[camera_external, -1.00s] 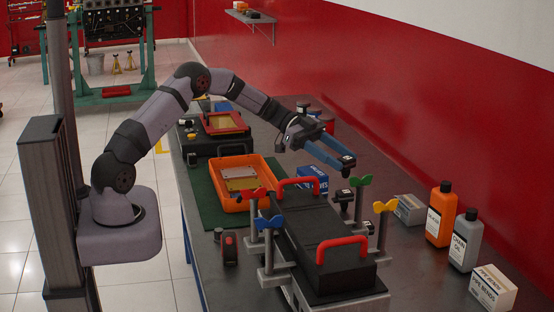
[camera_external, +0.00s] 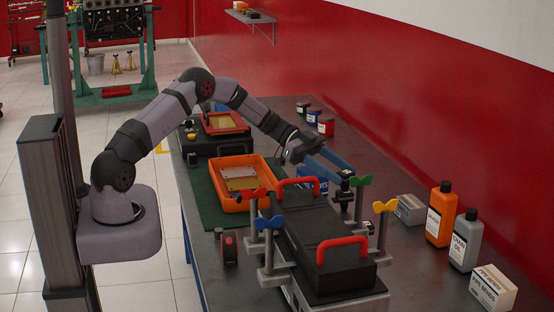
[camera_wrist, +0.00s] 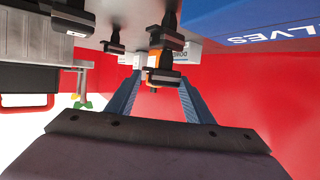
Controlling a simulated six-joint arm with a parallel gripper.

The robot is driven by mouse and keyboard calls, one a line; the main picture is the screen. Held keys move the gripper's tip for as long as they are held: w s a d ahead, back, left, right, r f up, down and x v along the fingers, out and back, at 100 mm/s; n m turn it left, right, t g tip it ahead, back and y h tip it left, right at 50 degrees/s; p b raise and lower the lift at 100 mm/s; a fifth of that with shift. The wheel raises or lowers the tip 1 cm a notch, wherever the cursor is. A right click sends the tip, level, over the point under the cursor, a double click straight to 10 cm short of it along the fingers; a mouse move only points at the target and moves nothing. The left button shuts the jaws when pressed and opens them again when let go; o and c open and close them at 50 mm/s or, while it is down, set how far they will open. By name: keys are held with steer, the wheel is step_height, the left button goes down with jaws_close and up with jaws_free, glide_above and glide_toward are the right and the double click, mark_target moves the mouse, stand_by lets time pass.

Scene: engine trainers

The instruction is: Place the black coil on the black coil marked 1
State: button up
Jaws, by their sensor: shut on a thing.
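My gripper (camera_external: 344,176) is at the right end of the arm, with blue fingers shut on a black coil (camera_external: 349,173) with a small pale label. In the wrist view the held coil (camera_wrist: 162,78) sits between the blue fingertips. Another black coil (camera_external: 345,198) shows just below the fingertips, partly hidden by them; I cannot tell whether the two touch. A further black coil (camera_external: 367,228) stands to the right of the black case. The wrist view is upside down and shows several standing black coils, one with a pale label (camera_wrist: 76,33). No number 1 is legible.
A black case with red handles (camera_external: 330,262) lies on a grey fixture with coloured wing clamps (camera_external: 385,207). A blue valves box (camera_external: 314,180) stands left of the gripper. Bottles (camera_external: 441,215) and cartons (camera_external: 410,210) stand to the right. An orange tray (camera_external: 262,170) is at left.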

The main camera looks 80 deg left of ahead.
steer(key=o, duration=1.1)
steer(key=shift+o, duration=0.2)
steer(key=shift+r+p, duration=0.15)
steer(key=shift+p, duration=0.15)
steer(key=shift+r, duration=0.15)
steer(key=b+v, duration=0.3)
steer(key=v, duration=0.9)
steer(key=shift+b, duration=0.3)
